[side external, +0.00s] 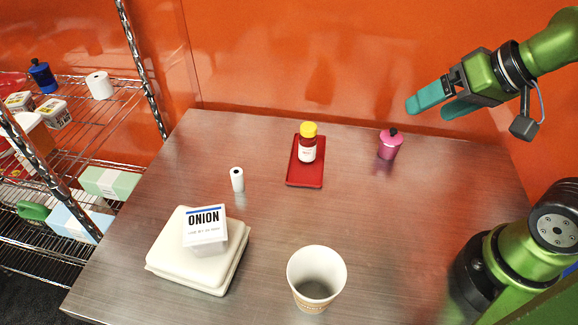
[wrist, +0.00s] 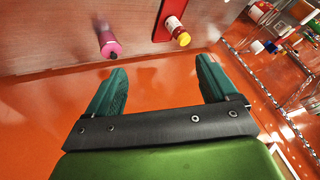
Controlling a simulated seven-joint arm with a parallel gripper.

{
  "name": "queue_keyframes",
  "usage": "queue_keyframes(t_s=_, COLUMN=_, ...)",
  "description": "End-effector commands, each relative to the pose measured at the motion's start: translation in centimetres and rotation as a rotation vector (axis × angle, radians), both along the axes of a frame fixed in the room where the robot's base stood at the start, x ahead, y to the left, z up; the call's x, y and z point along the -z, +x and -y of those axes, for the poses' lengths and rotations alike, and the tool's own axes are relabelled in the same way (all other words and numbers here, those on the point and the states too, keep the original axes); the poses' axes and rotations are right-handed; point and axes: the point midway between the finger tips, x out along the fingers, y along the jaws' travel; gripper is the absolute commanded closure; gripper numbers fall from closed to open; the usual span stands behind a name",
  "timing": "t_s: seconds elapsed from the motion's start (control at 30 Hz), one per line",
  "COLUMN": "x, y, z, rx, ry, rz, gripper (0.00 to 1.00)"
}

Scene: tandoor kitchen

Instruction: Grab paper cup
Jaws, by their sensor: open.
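A white paper cup (side external: 316,277) stands upright on the table near its front edge in the side external view. It has a brown printed band low on its side, and its open mouth faces up. My gripper (side external: 428,107) is at the upper right of that view, raised above the back of the table and far from the cup. Its teal fingers also show in the wrist view (wrist: 158,85); they are apart with nothing between them. The cup does not show in the wrist view.
On the metal table (side external: 420,220) are a white box (side external: 180,262) bearing an onion carton (side external: 205,238), a small white roll (side external: 237,180), a red tray (side external: 305,182) with a yellow-capped bottle (side external: 307,150), and a pink canister (side external: 389,146). A wire shelf (side external: 120,85) stands left. Table space right of the cup is clear.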

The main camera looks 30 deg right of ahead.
Motion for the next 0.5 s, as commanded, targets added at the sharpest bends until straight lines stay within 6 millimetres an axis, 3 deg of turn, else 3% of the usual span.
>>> queue_keyframes(t_s=0.1, x=0.0, y=0.0, z=0.0, rx=0.0, ry=0.0, rz=0.0, gripper=0.0)
queue_keyframes(t_s=0.33, x=0.1, y=0.0, z=-0.3, rx=-0.012, ry=0.0, rz=-0.003, gripper=0.0)
queue_keyframes(t_s=0.5, x=1.4, y=0.6, z=-3.9, rx=-0.159, ry=-0.041, rz=-0.085, gripper=0.0)
